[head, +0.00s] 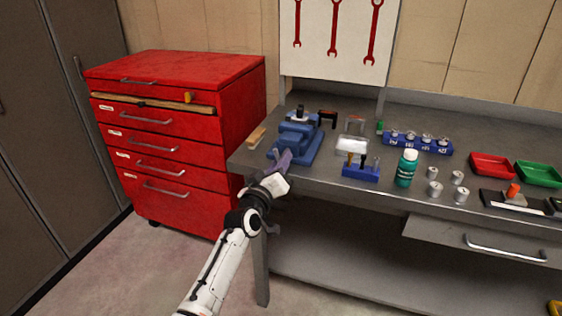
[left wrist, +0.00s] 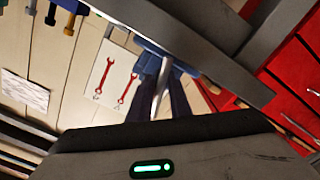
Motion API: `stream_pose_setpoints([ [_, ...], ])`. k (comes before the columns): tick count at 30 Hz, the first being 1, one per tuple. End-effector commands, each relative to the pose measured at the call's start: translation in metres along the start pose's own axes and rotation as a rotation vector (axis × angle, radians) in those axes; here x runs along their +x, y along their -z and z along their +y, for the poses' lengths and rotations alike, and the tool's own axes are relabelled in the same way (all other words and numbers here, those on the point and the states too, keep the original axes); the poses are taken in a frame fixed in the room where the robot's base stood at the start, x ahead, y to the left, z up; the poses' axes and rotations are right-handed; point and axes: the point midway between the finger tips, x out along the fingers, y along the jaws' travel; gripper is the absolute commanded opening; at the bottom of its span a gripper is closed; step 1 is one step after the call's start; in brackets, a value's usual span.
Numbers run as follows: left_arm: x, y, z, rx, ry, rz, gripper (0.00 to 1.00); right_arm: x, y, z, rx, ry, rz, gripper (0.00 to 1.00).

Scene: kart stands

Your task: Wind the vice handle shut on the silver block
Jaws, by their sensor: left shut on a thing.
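The blue vice (head: 298,138) stands at the left front corner of the grey workbench. A small silver piece with a dark top (head: 300,113) shows at the top of the vice. It looks like the silver block, but its fit between the jaws is too small to tell. My left gripper (head: 282,162) is at the front of the vice, by the bench edge. In the left wrist view its fingers (left wrist: 161,92) are shut on a silver bar, the vice handle (left wrist: 161,88). The gripper hides most of the handle in the head view.
A wooden piece (head: 256,138) lies left of the vice. A blue tool holder (head: 361,171), a green bottle (head: 406,168) and several metal cylinders stand to the right. A red drawer cabinet (head: 180,130) stands left of the workbench (head: 325,178).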

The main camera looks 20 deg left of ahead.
Motion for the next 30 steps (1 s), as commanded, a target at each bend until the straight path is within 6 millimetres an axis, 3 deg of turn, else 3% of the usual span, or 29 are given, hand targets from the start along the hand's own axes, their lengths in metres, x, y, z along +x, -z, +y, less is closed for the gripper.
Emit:
stream_pose_setpoints([
  [19, 0.0001, 0.0008, 0.0003, -0.067, -0.001, 0.002, 0.00, -0.0005, 0.0011, -0.0003, -0.001, 0.001, 0.002, 0.35],
  [20, 0.0001, 0.0009, 0.0003, -0.067, -0.001, 0.002, 0.20, -0.0005, 0.0011, -0.0004, -0.001, 0.001, 0.002, 0.35],
  [22, 0.0002, 0.0010, 0.0003, -0.065, -0.001, 0.002, 0.32, -0.0005, 0.0012, -0.0004, -0.001, 0.001, 0.002, 0.35],
  [30, 0.0000, 0.0009, 0.0004, -0.061, -0.001, 0.002, 0.33, -0.0007, 0.0017, -0.0005, -0.001, 0.001, 0.003, 0.35],
])
